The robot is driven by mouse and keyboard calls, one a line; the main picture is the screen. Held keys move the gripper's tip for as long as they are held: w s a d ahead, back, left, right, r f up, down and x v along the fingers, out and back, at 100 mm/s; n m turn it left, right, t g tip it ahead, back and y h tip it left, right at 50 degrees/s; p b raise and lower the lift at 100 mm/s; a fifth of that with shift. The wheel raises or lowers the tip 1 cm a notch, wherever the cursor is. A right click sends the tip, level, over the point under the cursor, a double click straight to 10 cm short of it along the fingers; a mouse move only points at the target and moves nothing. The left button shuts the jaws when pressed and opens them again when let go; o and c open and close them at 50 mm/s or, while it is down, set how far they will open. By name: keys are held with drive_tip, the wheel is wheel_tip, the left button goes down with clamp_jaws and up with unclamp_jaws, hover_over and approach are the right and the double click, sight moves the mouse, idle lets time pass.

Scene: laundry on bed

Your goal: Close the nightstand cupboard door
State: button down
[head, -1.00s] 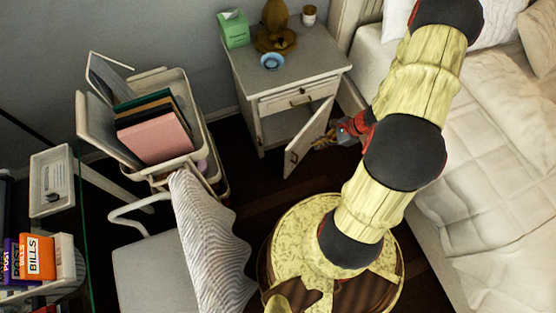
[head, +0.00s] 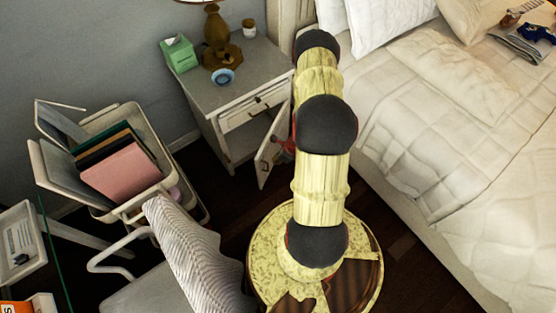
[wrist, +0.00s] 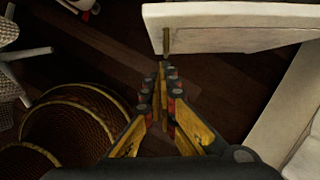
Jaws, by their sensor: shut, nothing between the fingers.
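The white nightstand (head: 230,91) stands against the wall in the head view. Its cupboard door (head: 267,155) stands open, swung out below the closed drawer (head: 253,108), and part of the interior shows. My gripper is mostly hidden behind my arm in the head view, with a red part just right of the door. In the wrist view my gripper (wrist: 164,68) is shut and empty, pointing toward the door (wrist: 235,30). The door's small handle (wrist: 166,40) shows just beyond the fingertips; whether they touch it I cannot tell.
The bed (head: 440,140) stands close on the right. A cart with folders (head: 122,172) and a chair with a striped cloth (head: 190,255) are on the left. A vase (head: 216,28), green box (head: 179,53) and blue bowl (head: 223,77) sit on the nightstand. Dark floor lies before it.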

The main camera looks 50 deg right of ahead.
drive_tip(key=w+a+f+b, duration=0.1)
drive_tip(key=w+f, duration=0.3)
drive_tip(key=w, duration=0.1)
drive_tip(key=shift+w+a+b, duration=0.2)
drive_tip(key=shift+a+b, duration=0.15)
drive_tip(key=shift+b, duration=0.05)
drive_tip(key=w+a+m+h+b, duration=0.1)
drive_tip(key=w+a+m+b, duration=0.1)
drive_tip(key=w, duration=1.6)
drive_tip(key=shift+a+m+h+b, duration=0.3)
drive_tip(key=shift+a+m, duration=0.2)
drive_tip(key=shift+m, duration=0.5)
drive_tip(key=shift+s, duration=0.1)
